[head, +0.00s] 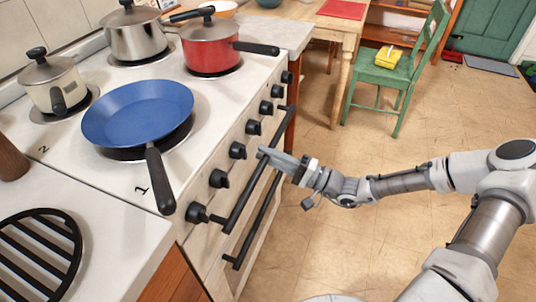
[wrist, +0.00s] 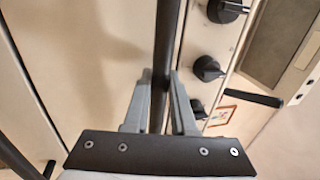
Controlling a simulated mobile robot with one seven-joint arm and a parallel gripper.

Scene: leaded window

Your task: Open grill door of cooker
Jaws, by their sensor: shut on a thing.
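The white cooker (head: 100,180) stands at the left in the head view, with a row of black knobs (head: 238,150) along its front. Below the knobs runs the long black upper handle (head: 246,195) of the grill door, with a second black handle (head: 262,220) lower down. My gripper (head: 266,152) is at the upper handle, toward its far half. In the wrist view the two grey fingers (wrist: 161,76) are shut on the dark handle bar (wrist: 168,35), one on each side. The pale door panel (wrist: 95,55) lies to its left. The door looks shut.
A red pot (head: 210,50), a steel pot (head: 135,38) and a cream pot (head: 52,85) stand behind. A green chair (head: 385,75) is beyond. The floor (head: 345,235) before the cooker is clear.

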